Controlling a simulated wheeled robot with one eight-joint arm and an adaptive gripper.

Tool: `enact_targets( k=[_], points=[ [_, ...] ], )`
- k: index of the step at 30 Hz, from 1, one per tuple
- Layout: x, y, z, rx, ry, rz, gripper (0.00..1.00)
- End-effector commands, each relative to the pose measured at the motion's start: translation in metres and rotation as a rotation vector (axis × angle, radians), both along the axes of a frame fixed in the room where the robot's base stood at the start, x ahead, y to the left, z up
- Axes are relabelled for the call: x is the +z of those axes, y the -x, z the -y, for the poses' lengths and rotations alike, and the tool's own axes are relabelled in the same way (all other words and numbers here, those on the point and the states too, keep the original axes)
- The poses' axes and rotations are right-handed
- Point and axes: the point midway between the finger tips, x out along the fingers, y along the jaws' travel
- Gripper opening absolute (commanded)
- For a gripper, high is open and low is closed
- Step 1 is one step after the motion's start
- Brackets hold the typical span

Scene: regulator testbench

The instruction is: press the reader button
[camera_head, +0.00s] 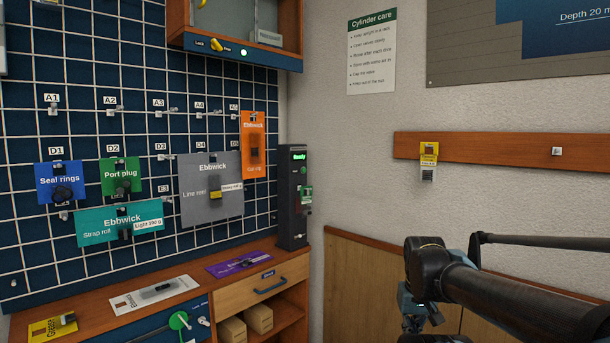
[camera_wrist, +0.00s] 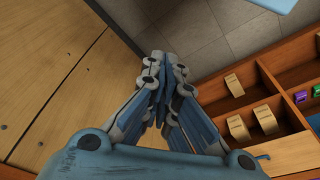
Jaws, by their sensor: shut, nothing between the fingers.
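The reader (camera_head: 290,215) is a tall dark box standing on the wooden counter at the right end of the pegboard. Its small screen (camera_head: 299,156) glows green and seems to read "Ready". A green and white piece (camera_head: 306,195) shows on its right-hand side; I cannot tell which part is the button. My gripper (camera_head: 412,322) hangs low at the right of the head view, well apart from the reader. In the wrist view my gripper (camera_wrist: 165,65) is shut and empty, above the floor; the reader is not in that view.
The pegboard (camera_head: 20,110) carries hanging cards. The counter (camera_head: 100,335) holds several flat packs above a drawer (camera_head: 262,284). An open shelf in the wrist view holds tan boxes (camera_wrist: 265,118). A wooden rail (camera_head: 500,146) crosses the right wall. Bare wall lies between reader and arm.

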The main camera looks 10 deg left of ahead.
Motion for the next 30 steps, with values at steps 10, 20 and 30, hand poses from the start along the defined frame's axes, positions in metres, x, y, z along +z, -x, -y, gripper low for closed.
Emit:
enact_targets(
  k=[10,20,30],
  points=[
    [0.046,-0.039,-0.009,0.038,-0.006,0.084,0.0],
    [0.151,-0.174,-0.051,0.14,-0.033,0.288,0.0],
    [0.245,-0.316,-0.119,0.24,-0.074,0.496,0.0]
  ],
)
